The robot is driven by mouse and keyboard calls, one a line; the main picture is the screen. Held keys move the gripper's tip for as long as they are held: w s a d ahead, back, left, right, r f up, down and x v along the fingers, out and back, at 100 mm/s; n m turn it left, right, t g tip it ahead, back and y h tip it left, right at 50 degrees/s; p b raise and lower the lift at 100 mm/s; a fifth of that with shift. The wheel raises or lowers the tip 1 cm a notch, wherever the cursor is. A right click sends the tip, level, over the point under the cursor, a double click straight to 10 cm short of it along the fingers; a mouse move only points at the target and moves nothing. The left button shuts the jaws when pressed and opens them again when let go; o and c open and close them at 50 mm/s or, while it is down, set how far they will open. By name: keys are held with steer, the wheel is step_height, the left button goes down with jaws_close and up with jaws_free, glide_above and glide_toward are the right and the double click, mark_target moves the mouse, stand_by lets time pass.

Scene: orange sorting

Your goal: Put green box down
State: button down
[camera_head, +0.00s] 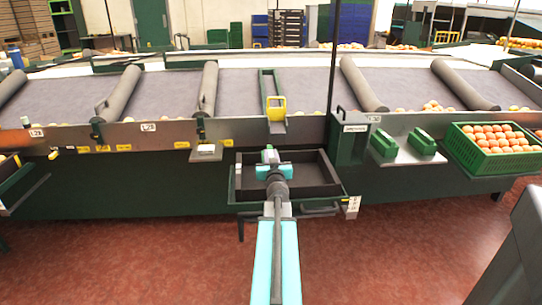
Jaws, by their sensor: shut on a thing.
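My gripper (269,161) is at the end of my arm, over the dark open tray on the front of the sorting line. I cannot tell whether the box touches the tray floor. Two similar green boxes, one on the left (383,143) and one on the right (422,142), sit side by side on a pale shelf to the right.
The dark tray (325,172) has raised walls around my gripper. A green crate (482,164) full of oranges stands at the far right. A dark post (348,142) rises between tray and shelf. Behind runs the grey sorting belt (306,90) with rollers. Red floor is clear in front.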

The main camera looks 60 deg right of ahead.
steer(key=c, duration=1.6)
jaws_free()
steer(key=shift+r+p, duration=0.45)
steer(key=shift+r, duration=0.1)
steer(key=shift+s+a+r, duration=0.1)
steer(key=shift+a, duration=0.05)
steer(key=shift+p+v, duration=0.3)
steer(key=shift+v, duration=2.05)
steer(key=shift+p, duration=0.5)
steer(key=shift+a+p, duration=0.1)
steer(key=shift+p, duration=0.2)
steer(key=shift+a+p, duration=0.3)
steer(key=shift+p, duration=0.9)
